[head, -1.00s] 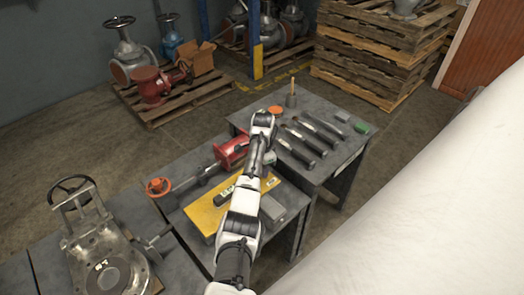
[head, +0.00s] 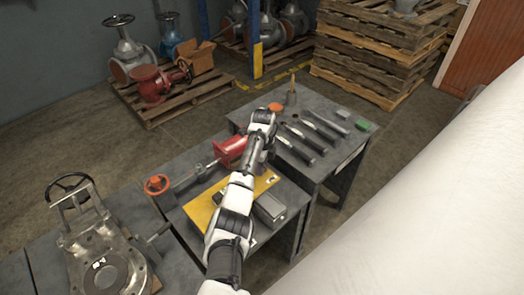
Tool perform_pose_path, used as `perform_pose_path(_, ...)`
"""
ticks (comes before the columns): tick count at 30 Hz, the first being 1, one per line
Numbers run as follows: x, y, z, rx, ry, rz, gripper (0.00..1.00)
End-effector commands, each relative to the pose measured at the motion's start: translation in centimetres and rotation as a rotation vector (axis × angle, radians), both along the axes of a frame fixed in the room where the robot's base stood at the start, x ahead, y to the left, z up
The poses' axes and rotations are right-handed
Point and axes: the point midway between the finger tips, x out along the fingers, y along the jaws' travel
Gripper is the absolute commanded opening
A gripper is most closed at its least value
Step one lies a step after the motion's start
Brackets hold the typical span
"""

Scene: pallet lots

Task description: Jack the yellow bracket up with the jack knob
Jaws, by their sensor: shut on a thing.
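A flat yellow piece (head: 203,213), likely the yellow bracket, lies on the near bench, partly covered by my arm. A red cylindrical body (head: 231,152) with a silver rod lies behind it. An orange spoked handwheel (head: 157,184) sits to its left, and a smaller orange round piece (head: 276,106) lies on the far bench beyond my arm. I cannot tell which of these is the jack knob. My arm reaches over the yellow piece and the red body. My gripper's fingers are hidden behind the arm, so their contact with any object does not show.
A grey box-shaped piece (head: 269,208) lies right of the arm. Several dark-handled tools (head: 302,146), a cup (head: 291,97) and a green block (head: 362,124) are on the far bench. A metal valve body (head: 103,262) stands at left. A large white surface (head: 420,215) fills the right.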

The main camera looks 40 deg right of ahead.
Motion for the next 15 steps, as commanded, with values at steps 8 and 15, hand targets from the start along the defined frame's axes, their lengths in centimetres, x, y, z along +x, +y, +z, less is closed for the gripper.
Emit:
perform_pose_path(8,-0.35,0.20,-0.69,0.009,0.012,-0.113,0.12)
perform_pose_path(15,-0.33,0.21,-0.64,0.009,0.013,-0.143,0.12)
